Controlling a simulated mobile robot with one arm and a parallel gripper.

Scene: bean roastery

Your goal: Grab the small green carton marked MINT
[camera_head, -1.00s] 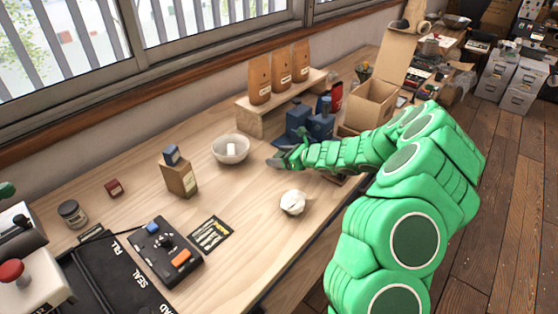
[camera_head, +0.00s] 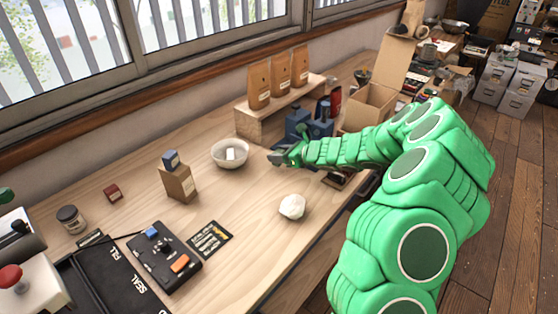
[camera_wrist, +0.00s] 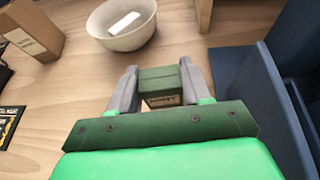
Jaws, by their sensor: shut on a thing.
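The small green carton (camera_wrist: 161,84) is between the two grey fingers of my gripper (camera_wrist: 158,88) in the wrist view. The fingers touch its two sides. A pale label with dark lettering faces me, too small to read surely. In the head view my gripper (camera_head: 283,157) is over the table, right of the white bowl and in front of the dark blue machine. The carton is mostly hidden there by the fingers. I cannot tell whether it is clear of the tabletop.
The white bowl (camera_head: 230,154) holds a small white block. A dark blue machine (camera_head: 309,125) is close behind my gripper. A crumpled white lump (camera_head: 292,207) lies in front. Bare wood lies between.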

